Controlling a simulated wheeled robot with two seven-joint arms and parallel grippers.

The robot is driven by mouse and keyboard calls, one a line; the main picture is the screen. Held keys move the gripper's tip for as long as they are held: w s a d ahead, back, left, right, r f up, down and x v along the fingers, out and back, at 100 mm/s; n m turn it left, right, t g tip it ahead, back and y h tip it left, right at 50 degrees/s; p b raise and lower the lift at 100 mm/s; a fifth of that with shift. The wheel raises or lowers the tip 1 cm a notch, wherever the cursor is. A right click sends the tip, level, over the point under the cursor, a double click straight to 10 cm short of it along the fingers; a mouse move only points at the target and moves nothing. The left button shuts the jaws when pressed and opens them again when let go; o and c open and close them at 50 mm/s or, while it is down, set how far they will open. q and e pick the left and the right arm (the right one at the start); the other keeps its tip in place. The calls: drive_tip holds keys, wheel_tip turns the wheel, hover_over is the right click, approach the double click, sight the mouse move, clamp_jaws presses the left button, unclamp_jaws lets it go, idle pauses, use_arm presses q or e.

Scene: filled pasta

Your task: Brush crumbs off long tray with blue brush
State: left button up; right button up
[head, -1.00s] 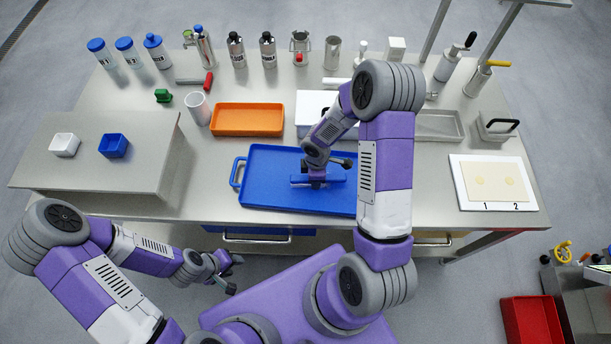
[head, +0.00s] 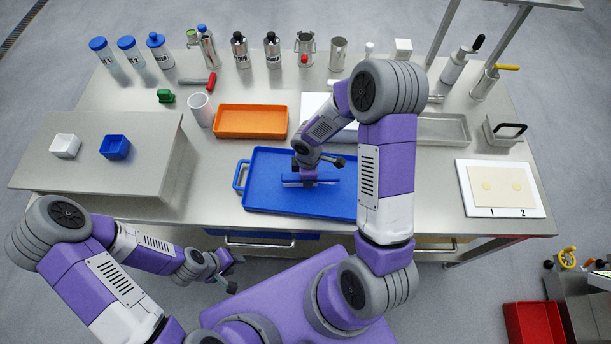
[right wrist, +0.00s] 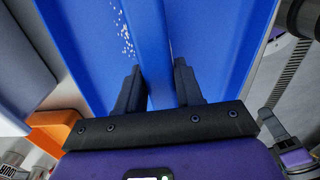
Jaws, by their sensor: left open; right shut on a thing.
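The long blue tray (head: 270,164) lies near the front edge of the table, with a loop handle at its left end. My right gripper (head: 308,174) is over the middle of the tray, shut on the blue brush (head: 328,181). In the right wrist view the brush (right wrist: 157,60) runs between the two fingers (right wrist: 159,88). White crumbs (right wrist: 124,30) lie on the tray beside the brush there. Whether the bristles touch the tray cannot be told. My left gripper (head: 232,273) is open and empty, in front of the table. My right arm hides the tray's right end.
An orange tray (head: 252,134) and a white cup (head: 201,108) stand behind the blue tray. A raised platform (head: 85,180) with a white and a blue bin is at the left. A white board (head: 500,211) lies at the right. Bottles line the back.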

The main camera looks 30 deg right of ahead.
drive_tip(key=shift+s+r+p, duration=0.25)
drive_tip(key=shift+r+p, duration=0.35)
drive_tip(key=shift+r, duration=0.55)
drive_tip(key=shift+w+r+p, duration=0.1)
drive_tip(key=shift+r+p, duration=0.5)
drive_tip(key=shift+r, duration=0.1)
drive_tip(key=shift+r+p, duration=1.05)
drive_tip(key=shift+r, duration=0.35)
drive_tip(key=shift+f, duration=0.1)
